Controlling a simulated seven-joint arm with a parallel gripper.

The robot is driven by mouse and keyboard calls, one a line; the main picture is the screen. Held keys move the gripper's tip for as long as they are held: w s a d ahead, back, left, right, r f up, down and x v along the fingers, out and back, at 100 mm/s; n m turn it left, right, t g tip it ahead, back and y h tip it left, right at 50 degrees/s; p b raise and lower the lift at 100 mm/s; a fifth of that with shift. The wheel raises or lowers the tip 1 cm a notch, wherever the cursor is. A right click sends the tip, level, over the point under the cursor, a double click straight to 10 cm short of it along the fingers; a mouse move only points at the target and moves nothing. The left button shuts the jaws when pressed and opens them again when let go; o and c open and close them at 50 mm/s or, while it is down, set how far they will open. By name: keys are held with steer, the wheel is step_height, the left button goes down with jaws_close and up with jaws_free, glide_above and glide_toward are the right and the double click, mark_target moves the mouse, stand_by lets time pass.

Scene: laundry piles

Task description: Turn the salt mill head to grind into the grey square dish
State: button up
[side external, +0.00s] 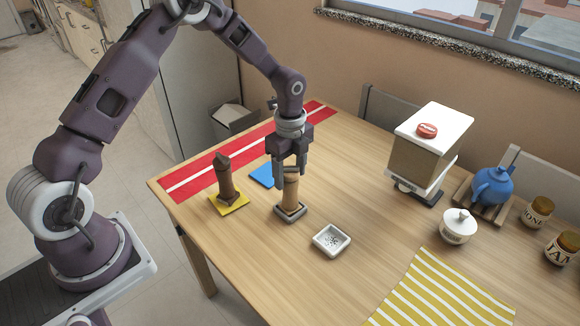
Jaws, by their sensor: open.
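A light wooden mill (291,196), which looks like the salt mill, stands upright in a grey square dish (279,217). My gripper (291,172) points down over it, open, with its fingers on either side of the mill's head. The fingers partly hide the head, and I cannot tell whether they touch it. A dark brown mill (226,181) stands on a yellow square mat (239,206) to the left.
A blue mat (263,175) lies behind the mills, near a red runner (205,172) with a white stripe. A white square dish (332,239) with dark specks sits front right. A dispenser (422,155), white lidded pot (458,227), blue teapot (491,186) and jars stand right, beyond a striped yellow cloth (440,295).

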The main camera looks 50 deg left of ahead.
steer(key=c, duration=0.8)
steer(key=m, duration=0.5)
steer(key=shift+c, duration=0.2)
steer(key=m, duration=0.3)
steer(key=o, duration=0.8)
steer(key=shift+o, duration=0.2)
steer(key=shift+r, duration=3)
